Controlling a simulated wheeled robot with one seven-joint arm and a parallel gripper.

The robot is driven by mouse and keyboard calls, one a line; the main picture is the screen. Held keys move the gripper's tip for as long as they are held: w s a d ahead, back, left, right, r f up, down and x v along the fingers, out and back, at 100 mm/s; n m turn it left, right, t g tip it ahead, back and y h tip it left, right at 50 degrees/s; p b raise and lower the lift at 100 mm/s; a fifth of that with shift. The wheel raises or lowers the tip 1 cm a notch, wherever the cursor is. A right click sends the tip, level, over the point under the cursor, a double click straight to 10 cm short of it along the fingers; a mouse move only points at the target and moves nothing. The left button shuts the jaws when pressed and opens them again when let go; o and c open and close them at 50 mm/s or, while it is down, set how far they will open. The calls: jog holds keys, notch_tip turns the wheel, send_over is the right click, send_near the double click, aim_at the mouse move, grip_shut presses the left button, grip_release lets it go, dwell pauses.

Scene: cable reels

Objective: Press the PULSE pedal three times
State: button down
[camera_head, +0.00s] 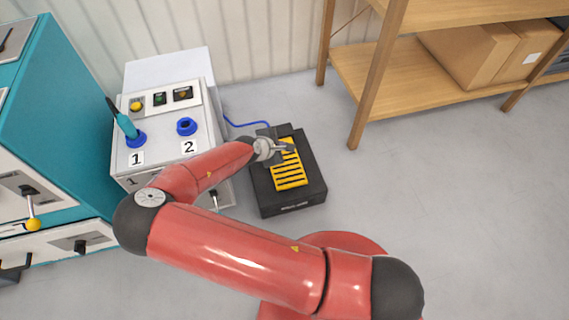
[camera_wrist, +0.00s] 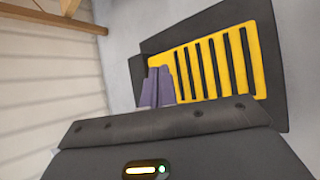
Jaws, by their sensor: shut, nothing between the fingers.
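The pedal (camera_head: 290,175) has a yellow ribbed plate in a black housing on the floor, joined to a blue cable. A small label on its front is too small to read. In the wrist view the yellow plate (camera_wrist: 205,62) fills the upper right. My gripper (camera_head: 288,147) is shut and empty, over the far left part of the plate. In the wrist view its fingertips (camera_wrist: 157,75) overlap the plate's left end. I cannot tell whether they touch it.
A white control box (camera_head: 165,130) with blue sockets marked 1 and 2 stands left of the pedal; a teal tool (camera_head: 124,122) sits in socket 1. A teal cabinet (camera_head: 65,120) is farther left. A wooden shelf (camera_head: 400,95) with cardboard boxes (camera_head: 480,55) is at right. Floor right of the pedal is clear.

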jog(key=b, duration=0.3)
send_over(288, 157)
jog(key=s+a, duration=0.2)
jog(key=s, duration=0.1)
notch_tip(288, 157, down, 5)
jog(key=shift+w+f, duration=0.1)
jog(key=shift+w, duration=0.05)
jog(key=shift+f, duration=0.45)
jog(key=shift+f, duration=0.15)
dwell(0.8)
jog(key=shift+f+b, duration=0.25)
jog(key=shift+b, duration=0.05)
jog(key=shift+f+b, duration=0.7)
jog(key=shift+f, duration=0.55)
dwell(1.0)
jog(key=shift+r, duration=0.15)
jog(key=shift+r+p, duration=1.5)
jog(key=shift+p, duration=0.1)
jog(key=shift+r+p, duration=2.05)
jog(key=shift+r, duration=0.5)
